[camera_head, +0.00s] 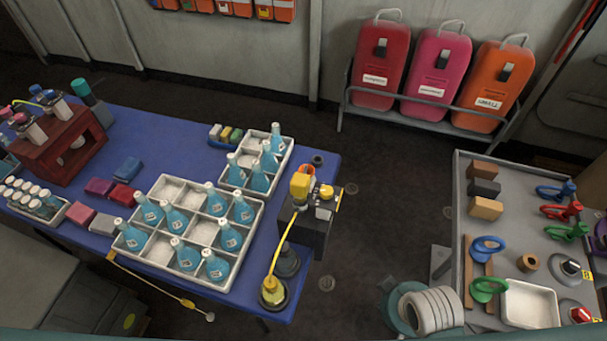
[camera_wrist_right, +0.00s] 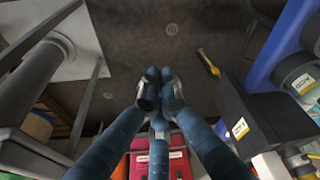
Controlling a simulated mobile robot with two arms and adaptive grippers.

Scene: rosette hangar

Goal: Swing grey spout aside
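I cannot clearly single out a grey spout. The nearest match is a small grey part (camera_head: 323,212) on top of the black box unit (camera_head: 306,234), at the right end of the blue table in the head view. The unit also carries yellow fittings and a yellow hose. In the right wrist view, a black box (camera_wrist_right: 262,115) with a yellow label stands to the right of my right gripper (camera_wrist_right: 160,90). Its blue fingers are drawn together at the tips and hold nothing, with open floor beyond them. My left gripper is in neither view.
The blue table (camera_head: 150,270) carries crates of blue bottles (camera_head: 190,225). A grey workbench (camera_head: 520,240) stands at the right with coloured handles and a white tray (camera_head: 530,304). Red, pink and orange canisters (camera_head: 437,75) stand by the wall.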

